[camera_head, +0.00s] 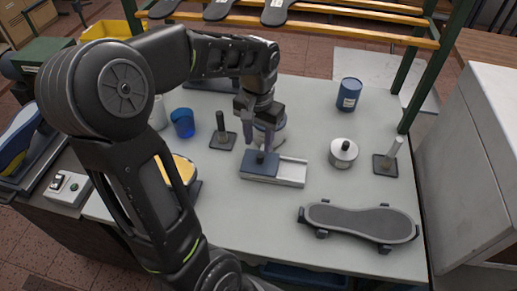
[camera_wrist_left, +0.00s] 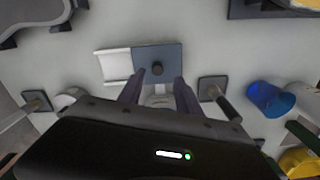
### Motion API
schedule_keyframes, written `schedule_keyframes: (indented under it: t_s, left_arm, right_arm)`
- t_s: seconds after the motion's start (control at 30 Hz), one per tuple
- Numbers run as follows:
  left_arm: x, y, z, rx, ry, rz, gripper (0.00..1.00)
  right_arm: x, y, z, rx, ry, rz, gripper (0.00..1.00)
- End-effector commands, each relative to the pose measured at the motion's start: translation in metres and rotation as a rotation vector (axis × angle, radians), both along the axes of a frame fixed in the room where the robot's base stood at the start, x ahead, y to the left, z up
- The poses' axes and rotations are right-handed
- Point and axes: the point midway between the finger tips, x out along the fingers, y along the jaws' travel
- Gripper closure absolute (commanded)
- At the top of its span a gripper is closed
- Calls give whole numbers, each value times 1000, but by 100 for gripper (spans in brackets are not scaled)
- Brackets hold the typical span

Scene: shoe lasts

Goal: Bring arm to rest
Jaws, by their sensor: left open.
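My left gripper (camera_head: 257,138) hangs down over the middle of the table, with its fingers apart and nothing between them. In the left wrist view its two fingers (camera_wrist_left: 158,90) point towards a small white box with a sliding blue-grey lid (camera_wrist_left: 170,58). The lid has a dark round knob (camera_wrist_left: 156,68), which shows just beyond the fingertips, between them. In the head view the box (camera_head: 292,174) stands on the table with its lid over the left part and the right part uncovered. I cannot tell whether the fingers touch the knob. My right gripper is not in view.
Around the box on the pale table (camera_head: 240,235) stand a blue cup (camera_head: 183,123), a blue can (camera_head: 349,94), a lidded metal pot (camera_head: 343,153), two posts on dark bases (camera_head: 222,138) (camera_head: 388,161) and a long dark board (camera_head: 360,222). A rack with soles (camera_head: 278,10) crosses the back.

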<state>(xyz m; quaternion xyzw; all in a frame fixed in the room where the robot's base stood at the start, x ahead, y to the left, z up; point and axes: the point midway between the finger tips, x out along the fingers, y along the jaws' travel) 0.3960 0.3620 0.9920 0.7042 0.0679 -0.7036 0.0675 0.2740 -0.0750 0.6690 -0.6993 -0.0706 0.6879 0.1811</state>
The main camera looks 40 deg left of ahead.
Motion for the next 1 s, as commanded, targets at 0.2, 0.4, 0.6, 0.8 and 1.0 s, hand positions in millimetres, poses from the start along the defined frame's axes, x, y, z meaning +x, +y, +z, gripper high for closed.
schedule_keyframes:
  t_s: [0.2,0.4,0.6,0.8,1.0]
  left_arm:
    - [0,0,23,1,0,-1,59]
    - [0,0,25,1,1,-1,59]
    - [0,0,24,1,1,-1,59]
    - [0,0,24,1,1,-1,59]
    - [0,0,24,1,1,-1,59]
  right_arm:
    - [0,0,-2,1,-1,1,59]
    - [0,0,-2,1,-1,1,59]
    - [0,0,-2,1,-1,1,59]
    - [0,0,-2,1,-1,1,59]
    - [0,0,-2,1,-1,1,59]
